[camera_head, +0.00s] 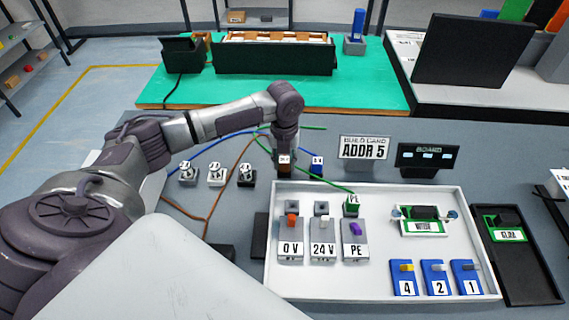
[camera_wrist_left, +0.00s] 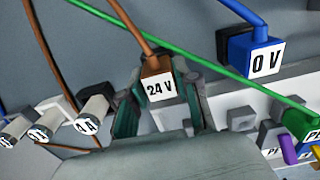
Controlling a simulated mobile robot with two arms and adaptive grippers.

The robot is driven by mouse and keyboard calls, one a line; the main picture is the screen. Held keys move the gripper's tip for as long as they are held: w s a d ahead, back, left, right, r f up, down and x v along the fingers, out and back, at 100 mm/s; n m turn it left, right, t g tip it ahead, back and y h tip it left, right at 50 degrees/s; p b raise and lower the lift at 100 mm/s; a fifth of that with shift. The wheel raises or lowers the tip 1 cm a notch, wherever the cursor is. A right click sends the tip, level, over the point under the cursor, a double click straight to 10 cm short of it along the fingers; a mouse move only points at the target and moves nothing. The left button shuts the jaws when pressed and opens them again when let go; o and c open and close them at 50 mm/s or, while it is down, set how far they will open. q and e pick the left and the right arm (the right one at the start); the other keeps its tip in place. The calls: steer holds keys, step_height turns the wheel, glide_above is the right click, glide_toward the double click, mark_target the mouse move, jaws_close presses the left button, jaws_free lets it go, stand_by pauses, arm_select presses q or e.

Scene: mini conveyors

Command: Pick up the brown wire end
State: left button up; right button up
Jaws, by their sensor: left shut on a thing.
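The brown wire end is a brown block labelled 24 V (camera_wrist_left: 158,67) in the left wrist view. Its brown wire (camera_wrist_left: 133,25) runs up and away from it. The teal fingers of my left gripper (camera_wrist_left: 160,105) stand on both sides of the block and are shut on it. In the head view my left gripper (camera_head: 285,168) points down just behind the white tray's back left corner. There the white label (camera_head: 284,159) shows, and most of the block is hidden by the gripper. My right gripper is not in view.
The blue 0 V end (camera_head: 317,164) is just right of the gripper. The green PE end (camera_head: 351,208) is at the PE block in the white tray (camera_head: 380,288). Several fuse-like plugs (camera_head: 216,174) stand on the left. The ADDR 5 card (camera_head: 364,148) stands behind the tray.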

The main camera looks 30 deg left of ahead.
arm_select(q)
jaws_close()
